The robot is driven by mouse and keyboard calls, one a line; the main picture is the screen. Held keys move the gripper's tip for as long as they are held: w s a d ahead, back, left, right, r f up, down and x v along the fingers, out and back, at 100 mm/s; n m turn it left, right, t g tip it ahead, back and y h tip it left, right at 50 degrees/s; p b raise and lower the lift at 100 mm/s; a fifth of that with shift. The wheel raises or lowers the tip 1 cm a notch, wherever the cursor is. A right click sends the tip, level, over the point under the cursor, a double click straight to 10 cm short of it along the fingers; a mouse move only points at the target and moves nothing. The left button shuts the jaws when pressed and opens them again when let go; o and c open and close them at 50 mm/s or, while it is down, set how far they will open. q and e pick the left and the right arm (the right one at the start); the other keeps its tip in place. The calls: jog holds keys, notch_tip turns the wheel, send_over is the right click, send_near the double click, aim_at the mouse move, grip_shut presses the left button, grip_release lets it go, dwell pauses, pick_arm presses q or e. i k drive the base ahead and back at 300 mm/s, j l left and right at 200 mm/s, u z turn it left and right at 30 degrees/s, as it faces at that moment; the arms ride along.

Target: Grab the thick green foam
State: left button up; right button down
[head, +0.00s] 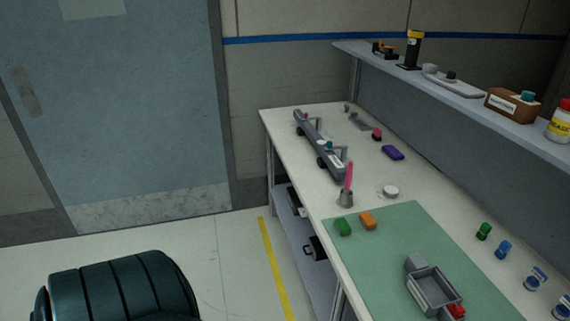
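A small green block (343,227) lies near the far left corner of the green mat (395,240) on the workbench. It looks like the green foam; its thickness is hard to judge at this size. An orange block (368,220) lies just to its right, apart from it. Another small green object (484,231) stands on the bench right of the mat. Neither of my grippers shows in the head view.
A grey tray-like part (433,291) sits on the mat. A cup with a pink item (346,197) stands just beyond the mat's far left corner. A long grey part (319,146) lies farther back. A shelf (460,88) runs above the bench's right side.

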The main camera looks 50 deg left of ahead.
aim_at(343, 227)
jog(key=u, duration=1.15)
